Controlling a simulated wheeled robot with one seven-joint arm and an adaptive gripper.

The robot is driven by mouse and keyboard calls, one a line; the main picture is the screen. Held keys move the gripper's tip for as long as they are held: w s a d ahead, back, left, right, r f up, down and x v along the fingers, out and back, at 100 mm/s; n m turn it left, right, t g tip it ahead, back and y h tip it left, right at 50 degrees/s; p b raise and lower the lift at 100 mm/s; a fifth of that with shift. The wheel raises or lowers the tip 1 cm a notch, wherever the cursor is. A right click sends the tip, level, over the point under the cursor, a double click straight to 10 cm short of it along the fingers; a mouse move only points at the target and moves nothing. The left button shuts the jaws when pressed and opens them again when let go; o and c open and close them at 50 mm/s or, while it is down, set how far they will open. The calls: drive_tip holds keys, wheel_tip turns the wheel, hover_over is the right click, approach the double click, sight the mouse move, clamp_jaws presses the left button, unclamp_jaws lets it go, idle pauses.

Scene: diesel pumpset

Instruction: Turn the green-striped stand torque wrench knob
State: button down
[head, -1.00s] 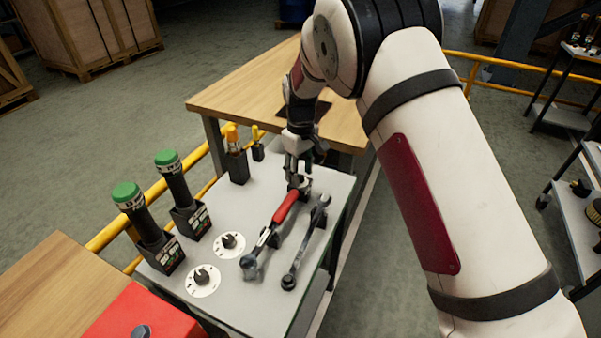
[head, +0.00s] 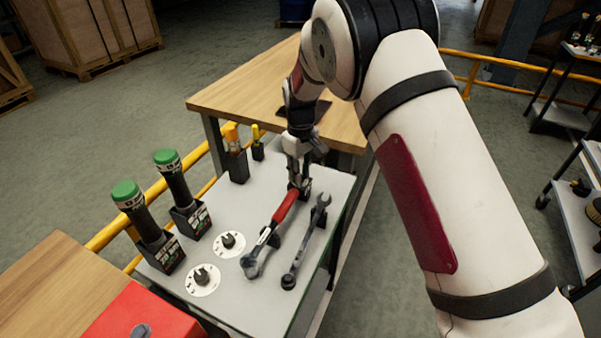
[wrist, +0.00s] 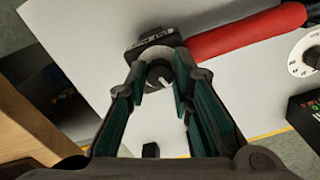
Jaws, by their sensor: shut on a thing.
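The torque wrench (head: 284,207) has a red handle and a grey head, and lies on dark supports on the grey table. Its red handle also shows in the wrist view (wrist: 245,35). My gripper (head: 298,178) points down at the handle's far end. In the wrist view, my gripper (wrist: 161,74) has its teal-padded fingers on either side of the round grey knob (wrist: 158,72), shut on it. A dark stand block (wrist: 155,42) with a small label sits beside the knob. Its stripe colour is too small to tell.
A grey open-ended wrench (head: 308,240) lies close to the right. Two white dials (head: 203,280) and two green-capped tools (head: 126,193) in black holders stand to the left. A wooden table (head: 240,97) adjoins behind. A yellow rail (head: 110,232) runs along the left.

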drive_tip(key=shift+m+b, duration=0.85)
drive_tip(key=shift+m, duration=2.25)
drive_tip(key=c, duration=1.4)
unclamp_jaws()
drive_tip(key=shift+r, duration=0.15)
wheel_tip(320, 180, up, 12)
